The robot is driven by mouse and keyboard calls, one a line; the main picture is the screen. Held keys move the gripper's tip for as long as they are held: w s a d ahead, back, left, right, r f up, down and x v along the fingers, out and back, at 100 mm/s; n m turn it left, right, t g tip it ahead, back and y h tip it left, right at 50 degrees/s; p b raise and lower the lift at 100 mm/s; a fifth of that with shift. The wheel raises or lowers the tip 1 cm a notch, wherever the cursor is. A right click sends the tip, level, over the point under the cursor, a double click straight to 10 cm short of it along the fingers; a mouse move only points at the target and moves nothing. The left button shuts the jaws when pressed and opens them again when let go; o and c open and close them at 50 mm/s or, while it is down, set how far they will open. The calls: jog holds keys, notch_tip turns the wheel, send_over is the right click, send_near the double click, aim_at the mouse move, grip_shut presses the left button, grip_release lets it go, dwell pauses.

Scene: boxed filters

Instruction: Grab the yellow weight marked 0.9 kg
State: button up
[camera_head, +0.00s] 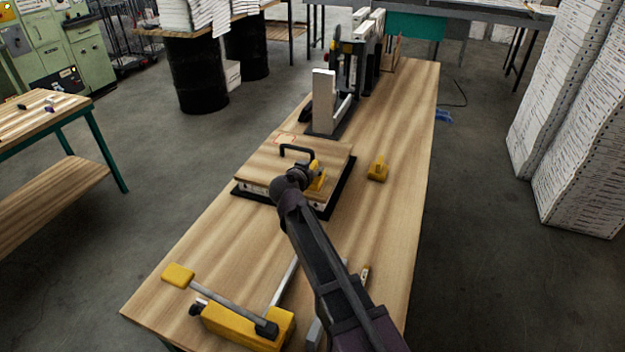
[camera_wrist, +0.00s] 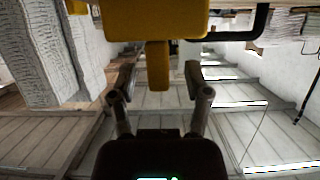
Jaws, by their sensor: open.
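A yellow weight (camera_head: 318,184) stands on the square wooden board, beside a black handle (camera_head: 297,149). My gripper (camera_head: 308,172) is right at this weight and partly hides it. In the wrist view the yellow weight (camera_wrist: 155,20) fills the top middle, and its narrow yellow tab reaches down between my open fingertips (camera_wrist: 158,76). Gaps show on both sides of the tab. A second yellow weight (camera_head: 377,168) stands on the table to the right of the board. No mark can be read on either weight.
The board (camera_head: 262,160) lies in a black frame on the long wooden table (camera_head: 400,220). A yellow lever tool (camera_head: 235,325) lies at the near left. The table's right side is mostly clear.

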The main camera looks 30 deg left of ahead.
jog(key=shift+x, duration=0.8)
grip_shut()
